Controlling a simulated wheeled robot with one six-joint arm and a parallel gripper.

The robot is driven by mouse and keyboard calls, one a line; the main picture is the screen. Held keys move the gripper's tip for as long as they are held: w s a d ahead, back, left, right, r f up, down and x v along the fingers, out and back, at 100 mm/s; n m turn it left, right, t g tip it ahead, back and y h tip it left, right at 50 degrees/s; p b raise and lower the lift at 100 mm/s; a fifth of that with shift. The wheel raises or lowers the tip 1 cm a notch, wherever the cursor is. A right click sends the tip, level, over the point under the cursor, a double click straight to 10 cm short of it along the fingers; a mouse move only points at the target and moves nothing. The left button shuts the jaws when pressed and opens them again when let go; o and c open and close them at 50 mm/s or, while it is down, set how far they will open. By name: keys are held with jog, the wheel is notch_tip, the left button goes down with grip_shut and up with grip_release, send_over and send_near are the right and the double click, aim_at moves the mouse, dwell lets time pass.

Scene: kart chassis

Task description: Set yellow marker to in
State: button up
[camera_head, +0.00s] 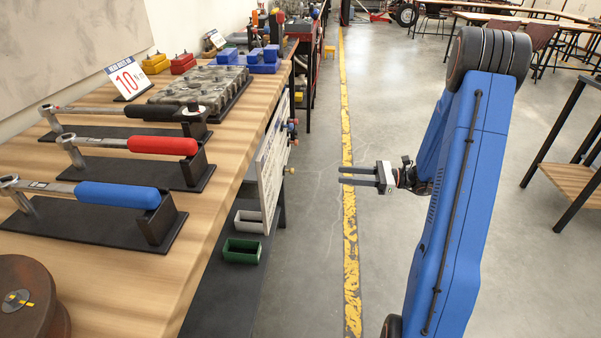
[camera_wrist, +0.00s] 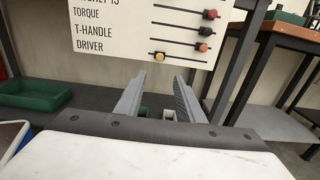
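The yellow marker (camera_wrist: 159,56) is a small knob on the lowest line of a white board (camera_wrist: 120,30) in the wrist view. It sits toward the left end of that line. In the head view the yellow marker (camera_head: 289,170) sticks out from the board (camera_head: 268,165) on the bench side. My gripper (camera_head: 340,175) is open and empty, to the right of the board over the floor, with its fingers pointing at the board. In the wrist view my gripper (camera_wrist: 159,76) has its fingertips just below the yellow marker in the picture, apart from it.
Red (camera_wrist: 210,14) and orange (camera_wrist: 202,47) markers sit farther right on the lines above. A green bin (camera_head: 242,251) and a grey bin (camera_head: 249,222) stand below the board. Torque wrenches (camera_head: 119,196) lie on the wooden bench (camera_head: 225,150). The floor around my gripper is clear.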

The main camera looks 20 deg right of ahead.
aim_at(289, 171)
jog(key=x, duration=1.6)
jog(key=shift+a, duration=0.1)
jog(key=shift+c, duration=0.7)
grip_shut()
jog(key=shift+w, duration=0.1)
